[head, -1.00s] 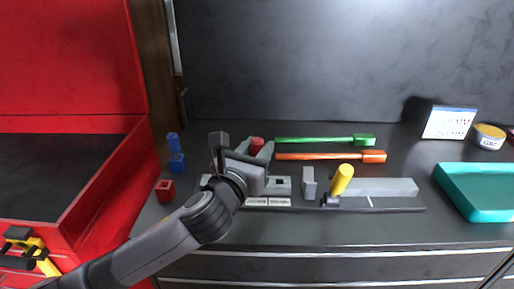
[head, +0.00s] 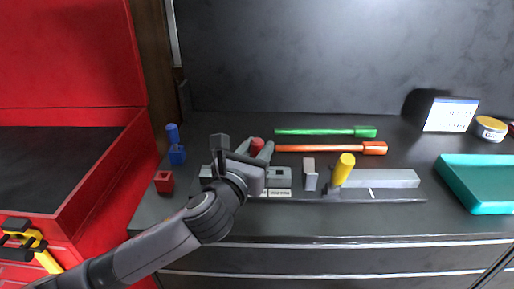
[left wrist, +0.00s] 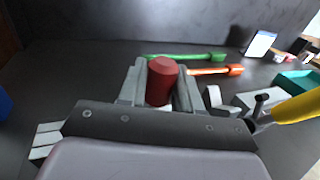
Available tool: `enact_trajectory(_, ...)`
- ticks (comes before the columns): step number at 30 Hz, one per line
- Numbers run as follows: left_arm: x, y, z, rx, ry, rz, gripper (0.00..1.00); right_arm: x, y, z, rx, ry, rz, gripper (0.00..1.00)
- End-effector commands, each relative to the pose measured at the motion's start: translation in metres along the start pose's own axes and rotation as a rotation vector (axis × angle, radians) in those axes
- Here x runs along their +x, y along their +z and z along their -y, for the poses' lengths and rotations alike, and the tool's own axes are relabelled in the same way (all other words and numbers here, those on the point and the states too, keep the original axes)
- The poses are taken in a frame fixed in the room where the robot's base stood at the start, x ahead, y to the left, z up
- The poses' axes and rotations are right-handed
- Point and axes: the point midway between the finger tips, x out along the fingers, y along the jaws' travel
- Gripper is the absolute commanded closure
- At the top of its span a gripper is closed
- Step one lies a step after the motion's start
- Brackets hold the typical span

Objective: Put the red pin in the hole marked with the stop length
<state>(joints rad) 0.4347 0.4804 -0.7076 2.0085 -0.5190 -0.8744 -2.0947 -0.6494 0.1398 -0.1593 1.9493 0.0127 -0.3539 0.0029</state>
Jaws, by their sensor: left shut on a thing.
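The red pin (head: 257,146) is held upright in my left gripper (head: 256,151). In the left wrist view the red pin (left wrist: 162,80) stands between the two grey fingers of the left gripper (left wrist: 160,88), which are shut on it. The pin's lower end is hidden, so I cannot tell whether it is in a hole. The gripper is over the left part of a grey fixture with a block (head: 279,176) and white labels (head: 275,194) in front. The label writing is too small to read, and my arm covers part of the fixture. My right gripper is not in view.
A yellow handle (head: 345,167) stands on the fixture beside a grey bar (head: 382,179) and upright block (head: 310,174). Green (head: 364,132) and orange (head: 373,148) tools lie behind. A blue piece (head: 176,154) and red block (head: 164,181) are left; a teal tray (head: 478,197) is right.

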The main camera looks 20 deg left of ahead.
Motion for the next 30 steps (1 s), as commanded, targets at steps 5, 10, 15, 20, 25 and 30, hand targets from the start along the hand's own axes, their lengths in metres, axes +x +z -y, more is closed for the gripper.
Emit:
enact_trajectory(5,0.0,-0.0052,-0.0001,0.002,0.0,0.001,0.97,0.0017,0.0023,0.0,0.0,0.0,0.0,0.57)
enact_trajectory(10,0.0,-0.0091,-0.0001,0.002,0.0,0.0,0.97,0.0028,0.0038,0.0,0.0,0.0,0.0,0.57)
enact_trajectory(15,0.0,-0.0106,0.0,0.002,0.0,-0.002,0.97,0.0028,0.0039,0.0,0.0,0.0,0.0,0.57)
enact_trajectory(20,-0.0001,-0.0116,0.0,0.002,0.0,-0.004,0.57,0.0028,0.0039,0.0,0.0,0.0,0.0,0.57)
enact_trajectory(25,0.0,-0.0107,-0.0002,0.001,0.0,-0.002,0.37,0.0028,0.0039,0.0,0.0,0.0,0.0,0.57)
enact_trajectory(30,-0.0002,-0.0103,-0.0002,0.001,0.0,-0.001,0.37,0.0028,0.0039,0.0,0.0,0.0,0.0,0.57)
